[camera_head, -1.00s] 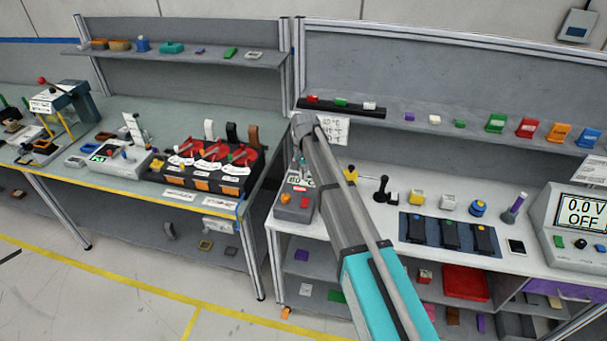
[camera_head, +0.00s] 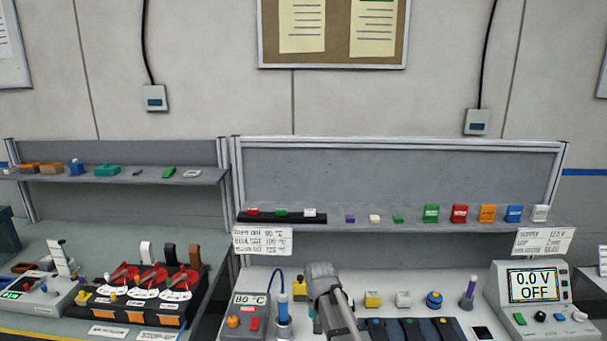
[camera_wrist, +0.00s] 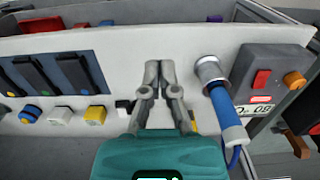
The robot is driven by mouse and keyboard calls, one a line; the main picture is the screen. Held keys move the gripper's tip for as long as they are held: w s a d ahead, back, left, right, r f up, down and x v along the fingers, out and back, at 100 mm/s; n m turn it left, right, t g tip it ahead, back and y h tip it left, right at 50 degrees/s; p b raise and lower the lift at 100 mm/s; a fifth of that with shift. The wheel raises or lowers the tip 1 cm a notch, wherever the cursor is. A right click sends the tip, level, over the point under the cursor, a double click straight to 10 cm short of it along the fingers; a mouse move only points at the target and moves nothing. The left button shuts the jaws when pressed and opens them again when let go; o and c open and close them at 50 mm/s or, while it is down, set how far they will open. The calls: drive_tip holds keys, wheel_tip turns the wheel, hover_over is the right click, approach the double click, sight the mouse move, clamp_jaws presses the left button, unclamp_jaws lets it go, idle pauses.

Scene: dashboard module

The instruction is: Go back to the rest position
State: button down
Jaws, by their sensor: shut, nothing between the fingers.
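My gripper (camera_wrist: 159,68) shows in the wrist view with its two grey fingers drawn together and nothing between them. It is over the white bench top (camera_wrist: 150,38). To its right in that view is a blue-handled iron (camera_wrist: 228,118) in a metal holder (camera_wrist: 211,72). In the head view my grey arm link rises from the bottom edge at the middle, in front of the bench; my gripper cannot be made out there.
A temperature station (camera_head: 247,316) reads 80 °C beside the iron (camera_head: 283,306). A blue tray with black modules (camera_wrist: 55,78) lies left of my gripper in the wrist view. A power supply (camera_head: 537,297) stands right. Shelf items (camera_head: 459,214) line the back.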

drive_tip(key=s+d+f+b, duration=0.3)
drive_tip(key=s+d, duration=1)
drive_tip(key=shift+f+t, duration=0.3)
drive_tip(key=shift+d, duration=0.1)
